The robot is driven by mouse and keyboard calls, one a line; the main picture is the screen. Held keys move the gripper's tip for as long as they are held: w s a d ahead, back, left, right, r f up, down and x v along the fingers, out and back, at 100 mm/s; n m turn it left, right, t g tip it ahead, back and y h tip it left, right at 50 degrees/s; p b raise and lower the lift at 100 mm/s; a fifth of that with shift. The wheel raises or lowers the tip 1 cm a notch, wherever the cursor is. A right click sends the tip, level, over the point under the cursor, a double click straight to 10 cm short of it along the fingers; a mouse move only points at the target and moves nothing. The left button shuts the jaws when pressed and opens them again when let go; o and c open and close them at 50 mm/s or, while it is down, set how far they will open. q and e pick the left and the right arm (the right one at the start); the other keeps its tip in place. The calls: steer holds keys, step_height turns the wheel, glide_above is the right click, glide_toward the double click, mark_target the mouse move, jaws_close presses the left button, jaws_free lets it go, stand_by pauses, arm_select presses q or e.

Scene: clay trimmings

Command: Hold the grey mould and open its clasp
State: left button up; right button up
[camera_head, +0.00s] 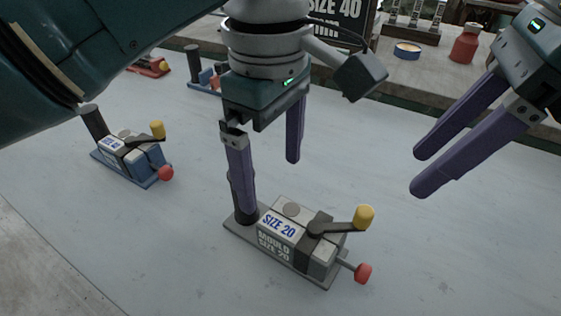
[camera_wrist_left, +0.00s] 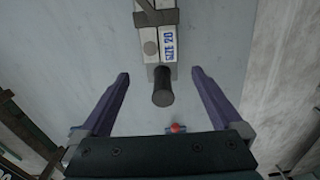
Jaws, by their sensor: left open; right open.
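The grey mould (camera_head: 285,247), marked SIZE 20, lies on the pale table with its black upright post handle (camera_head: 235,197) at its left end. Its dark clasp arm (camera_head: 325,228) ends in a yellow knob (camera_head: 364,217), and a red knob (camera_head: 362,273) sticks out at its right end. My left gripper (camera_head: 268,186) is open, pointing down over the post end; a finger partly hides the post. In the left wrist view the post (camera_wrist_left: 163,90) shows between the spread fingers (camera_wrist_left: 160,74), apart from both. My right gripper (camera_head: 418,173) is open and empty, above the table to the right.
A blue mould (camera_head: 128,160) with yellow and red knobs stands at left. Another blue mould (camera_head: 205,78) and a red one (camera_head: 150,67) are further back. A red bottle (camera_head: 465,45) and a round tin (camera_head: 407,50) stand on the back ledge. The table right of the grey mould is clear.

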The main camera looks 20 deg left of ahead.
mark_target(273, 210)
arm_select(q)
step_height(273, 210, down, 10)
steer(key=shift+r, duration=0.25)
steer(key=shift+c, duration=0.2)
jaws_close()
stand_by(0.7)
arm_select(e)
steer(key=shift+o, duration=0.6)
